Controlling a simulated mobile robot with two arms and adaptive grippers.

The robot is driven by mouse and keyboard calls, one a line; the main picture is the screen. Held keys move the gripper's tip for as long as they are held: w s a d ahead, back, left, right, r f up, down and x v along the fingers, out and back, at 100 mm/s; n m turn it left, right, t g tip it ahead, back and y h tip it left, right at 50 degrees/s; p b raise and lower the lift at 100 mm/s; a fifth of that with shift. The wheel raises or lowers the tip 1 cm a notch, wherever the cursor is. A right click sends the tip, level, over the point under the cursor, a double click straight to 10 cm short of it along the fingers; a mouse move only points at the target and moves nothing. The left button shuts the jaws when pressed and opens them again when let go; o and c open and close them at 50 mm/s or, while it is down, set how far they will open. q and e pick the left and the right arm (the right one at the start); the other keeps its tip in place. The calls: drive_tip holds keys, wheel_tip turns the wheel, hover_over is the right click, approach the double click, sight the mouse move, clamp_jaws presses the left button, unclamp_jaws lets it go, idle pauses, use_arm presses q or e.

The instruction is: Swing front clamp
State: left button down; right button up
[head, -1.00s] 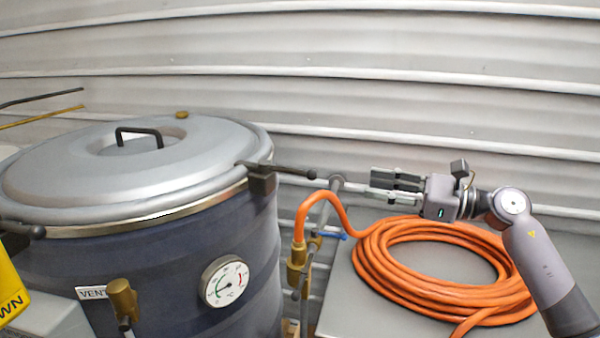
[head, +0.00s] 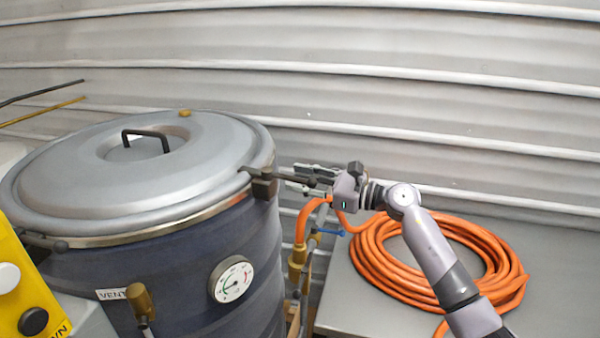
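A dark blue drum (head: 190,280) carries a closed grey domed lid (head: 75,180). A dark clamp (head: 263,184) sits on the rim at the right, with its bar handle pointing right. A second dark clamp (head: 45,242) shows at the rim's lower left. Which one the task calls front I cannot tell. My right gripper (head: 306,177) is at the right clamp's handle, its fingers pointing left and parted. The handle overlaps the fingers in the picture; whether they touch it I cannot tell. My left gripper is not in view.
A coiled orange hose (head: 375,268) lies on a grey surface (head: 365,312) at the right, its end on a brass fitting (head: 297,262). A gauge (head: 231,279) and a brass valve (head: 139,300) are on the drum's front. A yellow button box (head: 22,300) stands at lower left.

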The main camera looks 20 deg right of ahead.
drive_tip(key=shift+w+a, duration=0.15)
drive_tip(key=shift+a, duration=0.05)
drive_tip(key=shift+c, duration=0.5)
clamp_jaws()
idle(0.4)
